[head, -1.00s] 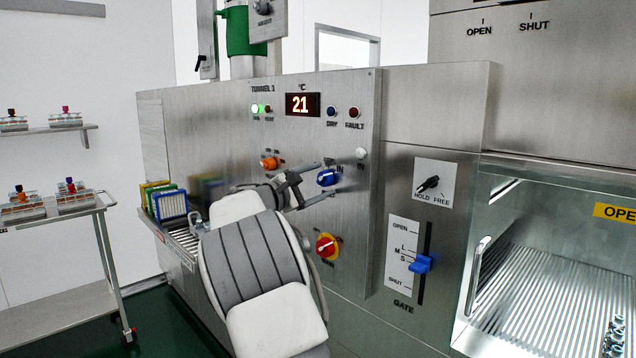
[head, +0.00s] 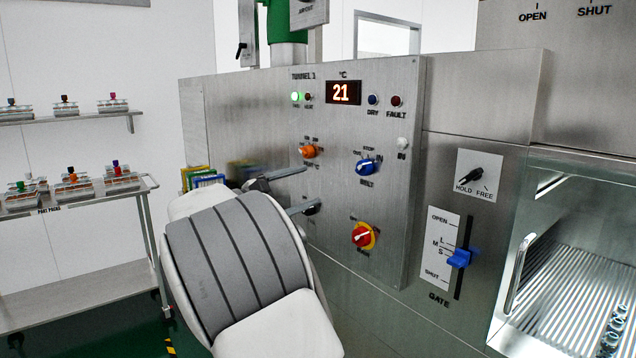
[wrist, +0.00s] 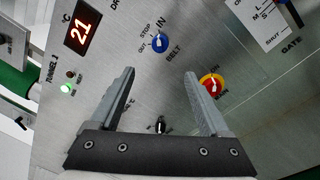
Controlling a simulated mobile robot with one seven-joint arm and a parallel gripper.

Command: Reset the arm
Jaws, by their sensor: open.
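My arm reaches toward the steel control panel (head: 400,200) in the head view. My gripper (head: 306,190) is open and empty, its two fingers spread in front of the panel's left part. In the wrist view my gripper (wrist: 160,80) also shows spread fingers with nothing between them. The blue belt knob (wrist: 160,43) lies beyond the fingertips there, and the red and yellow main switch (wrist: 212,86) is beside the right finger. A small black knob (wrist: 160,125) shows between the fingers, close to the gripper base. I cannot tell whether a finger touches the panel.
The orange knob (head: 308,151) is just above the upper finger. The blue gate lever (head: 459,258) and the hold/free knob (head: 470,174) are to the right, before the open steel chamber (head: 570,290). Racks (head: 205,178) stand behind my arm. A trolley (head: 80,290) is at left.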

